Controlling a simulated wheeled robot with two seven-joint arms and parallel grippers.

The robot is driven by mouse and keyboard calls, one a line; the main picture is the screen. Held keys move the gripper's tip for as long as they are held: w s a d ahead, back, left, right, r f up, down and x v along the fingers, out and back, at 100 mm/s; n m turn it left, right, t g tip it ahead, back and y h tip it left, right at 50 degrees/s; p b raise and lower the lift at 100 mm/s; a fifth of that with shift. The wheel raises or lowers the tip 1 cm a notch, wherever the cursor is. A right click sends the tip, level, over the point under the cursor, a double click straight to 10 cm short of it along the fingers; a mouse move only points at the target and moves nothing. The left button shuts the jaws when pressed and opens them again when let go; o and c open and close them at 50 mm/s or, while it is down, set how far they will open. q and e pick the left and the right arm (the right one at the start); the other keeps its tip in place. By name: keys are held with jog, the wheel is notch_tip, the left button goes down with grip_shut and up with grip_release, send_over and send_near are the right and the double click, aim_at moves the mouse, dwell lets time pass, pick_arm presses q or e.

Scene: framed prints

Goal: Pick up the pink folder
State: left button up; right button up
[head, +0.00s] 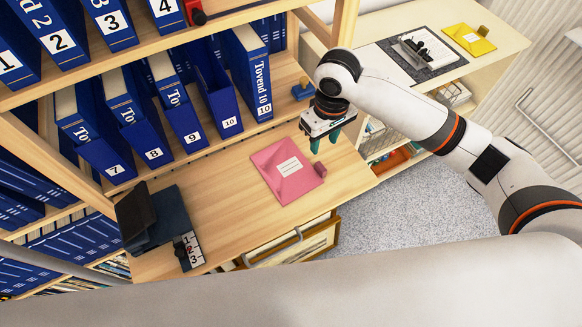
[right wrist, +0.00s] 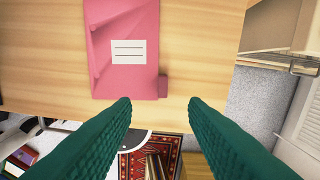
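The pink folder (head: 287,171) lies flat on the wooden shelf top, with a white label and a small pink tab on its right edge. It also shows in the right wrist view (right wrist: 125,75), at the top left of centre. My right gripper (head: 336,137) is above the shelf, to the upper right of the folder. In the right wrist view its two green fingers (right wrist: 160,106) are spread apart with nothing between them, and the folder's tab is ahead of the gap. My left gripper is not in view.
Blue numbered binders (head: 195,110) stand behind the folder. A dark stand (head: 153,219) and a small number block (head: 188,250) sit at the left of the shelf top. A yellow folder (head: 469,39) lies on a cabinet at the upper right. Wood around the pink folder is clear.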

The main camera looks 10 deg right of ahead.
send_over(321, 166)
notch_tip(321, 166, down, 6)
jog(key=shift+w+d, duration=0.15)
jog(key=f, duration=0.5)
jog(key=shift+s+f+p, duration=0.2)
jog(key=shift+f+p, duration=0.1)
jog(key=shift+p, duration=0.05)
jog(key=shift+c, duration=0.2)
grip_shut()
